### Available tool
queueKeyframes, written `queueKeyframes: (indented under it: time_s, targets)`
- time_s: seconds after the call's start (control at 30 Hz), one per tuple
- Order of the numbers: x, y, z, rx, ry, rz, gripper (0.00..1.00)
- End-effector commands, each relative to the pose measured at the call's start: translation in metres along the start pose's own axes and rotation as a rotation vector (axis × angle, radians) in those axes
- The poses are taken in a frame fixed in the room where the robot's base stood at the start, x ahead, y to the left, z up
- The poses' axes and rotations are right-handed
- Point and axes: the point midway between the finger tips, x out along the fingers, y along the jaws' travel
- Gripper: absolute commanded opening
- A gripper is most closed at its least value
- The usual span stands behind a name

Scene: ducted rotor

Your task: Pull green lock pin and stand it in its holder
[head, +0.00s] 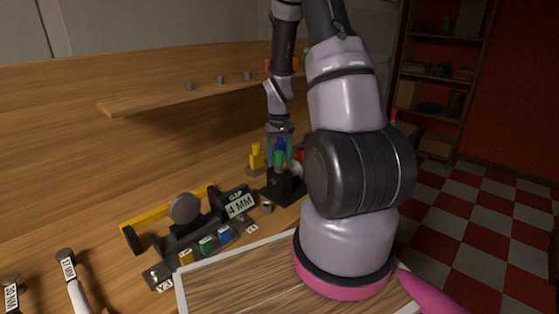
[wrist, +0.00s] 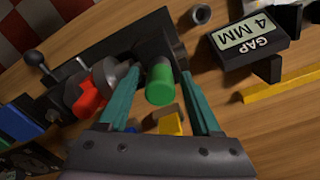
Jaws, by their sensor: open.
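The green lock pin (wrist: 160,86) is a green cylinder on a dark fixture (wrist: 110,60). It also shows small in the head view (head: 280,159), above the dark base (head: 284,188). My gripper (wrist: 158,72) is open, its two teal fingers on either side of the pin, with gaps visible in the wrist view. In the head view my gripper (head: 279,152) points down over the fixture. A dark rack with yellow, green (head: 207,244) and blue marked places lies on the bench, left of the fixture; it seems to be the holder.
A gauge block marked GAP 4 MM (head: 240,205) stands beside a yellow bar (head: 165,213). A yellow piece (head: 256,158) is left of my gripper, and a red part (wrist: 92,96) is near the pin. A shelf (head: 190,98) runs behind. Labelled tools (head: 72,280) lie front left.

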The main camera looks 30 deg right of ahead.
Motion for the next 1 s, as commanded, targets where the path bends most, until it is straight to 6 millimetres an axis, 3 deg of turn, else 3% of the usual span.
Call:
queueKeyframes:
  time_s: [0.2,0.23,0.33,0.4,1.0]
  targets:
    - [-0.0001,-0.0001,0.0000,0.000,0.000,0.000,0.65]
    - [-0.0001,-0.0001,0.0000,0.000,0.000,0.000,0.57]
    - [-0.0001,-0.0001,0.0000,0.000,0.000,0.000,0.19]
    - [-0.0001,-0.0001,0.0000,0.000,0.000,0.000,0.00]
    - [-0.0080,0.0000,-0.0002,0.000,0.000,0.000,0.00]
